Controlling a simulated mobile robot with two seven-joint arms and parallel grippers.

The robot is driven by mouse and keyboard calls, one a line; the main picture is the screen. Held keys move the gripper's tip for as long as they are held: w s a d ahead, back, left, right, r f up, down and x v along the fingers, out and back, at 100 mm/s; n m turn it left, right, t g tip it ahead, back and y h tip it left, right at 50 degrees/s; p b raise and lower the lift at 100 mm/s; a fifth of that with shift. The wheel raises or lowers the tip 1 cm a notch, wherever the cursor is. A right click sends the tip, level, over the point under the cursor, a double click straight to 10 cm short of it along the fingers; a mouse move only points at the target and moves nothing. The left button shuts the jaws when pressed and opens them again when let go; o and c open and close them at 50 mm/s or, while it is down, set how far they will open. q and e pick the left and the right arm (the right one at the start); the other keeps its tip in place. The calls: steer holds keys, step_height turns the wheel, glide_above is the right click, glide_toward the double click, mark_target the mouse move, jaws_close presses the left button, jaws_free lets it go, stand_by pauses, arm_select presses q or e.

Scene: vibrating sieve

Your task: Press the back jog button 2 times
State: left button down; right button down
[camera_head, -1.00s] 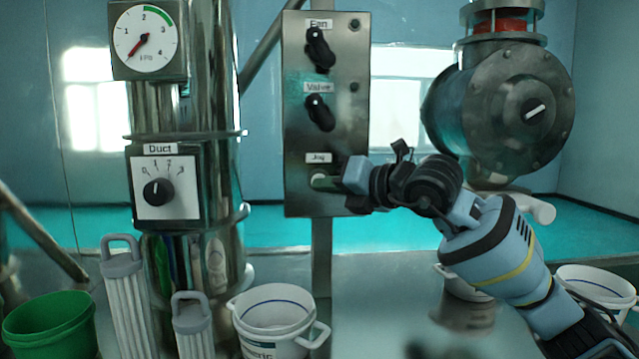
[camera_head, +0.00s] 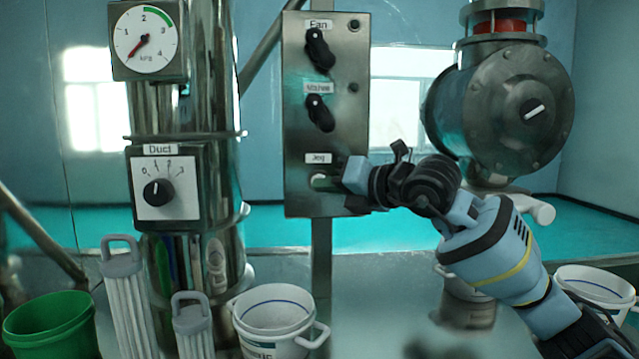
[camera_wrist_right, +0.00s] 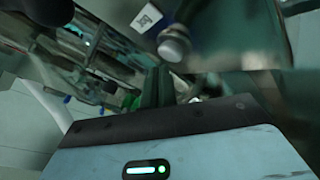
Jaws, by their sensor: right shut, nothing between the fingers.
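The jog button (camera_head: 320,182) is a pale round button under the "Jog" label, low on the steel control panel (camera_head: 297,140) in the head view. It also shows in the right wrist view (camera_wrist_right: 174,43), beside its small white label. My right gripper (camera_head: 338,178) is shut and empty, just right of the button, partly hidden by its own wrist. In the right wrist view the fingers (camera_wrist_right: 155,86) point up toward the button. I cannot tell whether they touch it. My left gripper is not in view.
Fan (camera_head: 320,48) and valve (camera_head: 320,112) knobs sit above the button. A steel column with a gauge (camera_head: 146,38) and duct dial (camera_head: 160,190) stands left. A round steel housing (camera_head: 510,110) is at right. Buckets (camera_head: 275,310) and filters (camera_head: 125,300) stand below.

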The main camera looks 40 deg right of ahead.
steer(key=shift+w+d, duration=0.15)
steer(key=shift+w, duration=0.05)
steer(key=shift+w+d, duration=0.15)
steer(key=shift+w, duration=0.1)
stand_by(0.7)
steer(key=shift+w+d, duration=0.1)
steer(key=shift+w, duration=0.05)
stand_by(0.5)
steer(key=shift+s+a, duration=0.5)
steer(key=shift+s, duration=0.25)
